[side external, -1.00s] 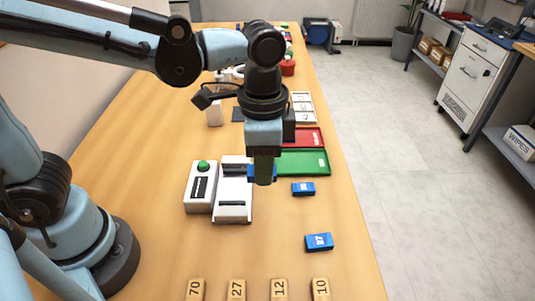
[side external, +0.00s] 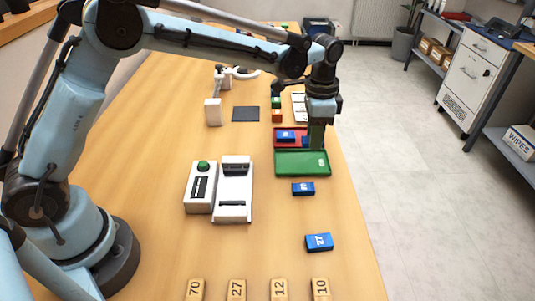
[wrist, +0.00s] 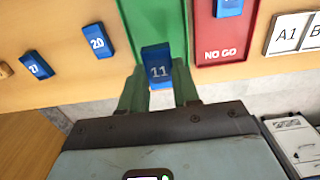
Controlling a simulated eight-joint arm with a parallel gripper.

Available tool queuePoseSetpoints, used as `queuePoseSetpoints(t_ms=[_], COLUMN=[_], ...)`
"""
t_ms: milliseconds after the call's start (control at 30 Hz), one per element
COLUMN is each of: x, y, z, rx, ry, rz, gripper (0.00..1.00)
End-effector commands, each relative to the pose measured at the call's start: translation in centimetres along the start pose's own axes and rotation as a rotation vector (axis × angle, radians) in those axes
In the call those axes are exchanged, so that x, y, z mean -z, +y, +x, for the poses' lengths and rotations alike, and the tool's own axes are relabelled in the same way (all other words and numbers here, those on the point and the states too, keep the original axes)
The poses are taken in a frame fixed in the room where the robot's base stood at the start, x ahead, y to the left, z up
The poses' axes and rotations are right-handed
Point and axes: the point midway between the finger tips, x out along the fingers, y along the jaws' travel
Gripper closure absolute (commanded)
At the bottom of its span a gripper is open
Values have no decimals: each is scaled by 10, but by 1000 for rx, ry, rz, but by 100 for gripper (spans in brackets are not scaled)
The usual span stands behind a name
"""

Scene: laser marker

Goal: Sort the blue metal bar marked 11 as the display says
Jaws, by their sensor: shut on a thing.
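My gripper (side external: 317,146) is shut on the blue bar marked 11 (wrist: 158,68), which sits between its green fingers in the wrist view. A blue edge of this bar (side external: 305,141) shows left of the fingers in the side view. The gripper is near the right end of the green tray (side external: 290,168) and the red tray (side external: 277,146); its height above them is unclear. The red tray reads NO GO (wrist: 222,54) in the wrist view and holds another blue bar (side external: 286,136).
Blue bars marked 20 (wrist: 97,40) and 27 (side external: 318,242) lie on the table. Wooden tags (side external: 279,289) line the front. A white lettered board (side external: 299,106), small coloured blocks (side external: 276,110) and a dark pad (side external: 245,114) are farther back. The green tray looks empty.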

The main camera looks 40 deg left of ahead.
Motion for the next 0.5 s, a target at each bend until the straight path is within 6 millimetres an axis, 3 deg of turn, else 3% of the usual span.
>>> queuePoseSetpoints(t_ms=[500], x=[0], y=[0], z=[36], rx=[0], ry=[0], rz=[0], gripper=[100])
